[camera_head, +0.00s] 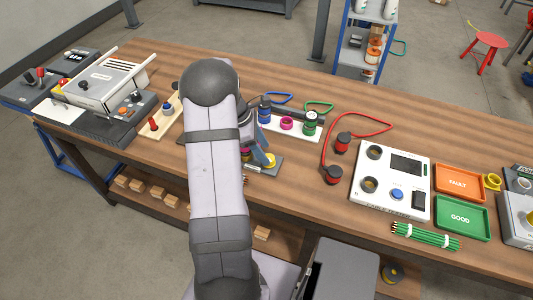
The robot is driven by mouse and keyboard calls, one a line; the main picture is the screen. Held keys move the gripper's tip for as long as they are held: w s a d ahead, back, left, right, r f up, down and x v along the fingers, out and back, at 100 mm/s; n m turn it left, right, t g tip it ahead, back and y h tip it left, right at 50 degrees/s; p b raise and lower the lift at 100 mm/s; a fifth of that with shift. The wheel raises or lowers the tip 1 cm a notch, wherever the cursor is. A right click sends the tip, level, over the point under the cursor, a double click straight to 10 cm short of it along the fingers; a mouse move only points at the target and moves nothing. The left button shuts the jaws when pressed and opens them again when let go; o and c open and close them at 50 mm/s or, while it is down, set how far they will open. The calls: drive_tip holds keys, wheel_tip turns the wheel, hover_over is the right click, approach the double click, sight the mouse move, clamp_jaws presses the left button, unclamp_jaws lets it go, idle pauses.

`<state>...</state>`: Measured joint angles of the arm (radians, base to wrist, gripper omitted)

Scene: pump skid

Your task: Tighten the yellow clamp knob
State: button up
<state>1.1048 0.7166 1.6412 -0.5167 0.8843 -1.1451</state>
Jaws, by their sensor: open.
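A small yellow knob (270,160) sits on a low grey fixture (274,169) in the middle of the workbench, just right of my arm. I take it to be the clamp knob. My gripper (264,156) is beside the yellow knob, close above the fixture, with its jaws open. I cannot tell whether a finger touches the knob. My arm hides the left part of the fixture and much of my gripper.
A white rack (296,133) with green, pink and blue parts stands just behind. Right are black-red connectors (342,143) on a red cable, a white test box (391,205), and orange (459,182) and green (463,218) trays. A wooden board (156,125) lies left.

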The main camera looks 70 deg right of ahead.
sight(269, 157)
drive_tip(key=shift+x, duration=1.6)
drive_tip(key=c, duration=1)
drive_tip(key=shift+c, duration=0.2)
drive_tip(key=shift+m+p, duration=0.3)
drive_tip(key=shift+p, duration=0.05)
drive_tip(key=m+y, duration=0.1)
drive_tip(key=m, duration=0.2)
drive_tip(key=shift+d+m+y, duration=0.15)
drive_tip(key=shift+m+y, duration=0.15)
drive_tip(key=shift+y, duration=0.1)
drive_tip(key=shift+d+m+y, duration=0.1)
drive_tip(key=shift+m+y, duration=0.7)
drive_tip(key=shift+m, duration=1.5)
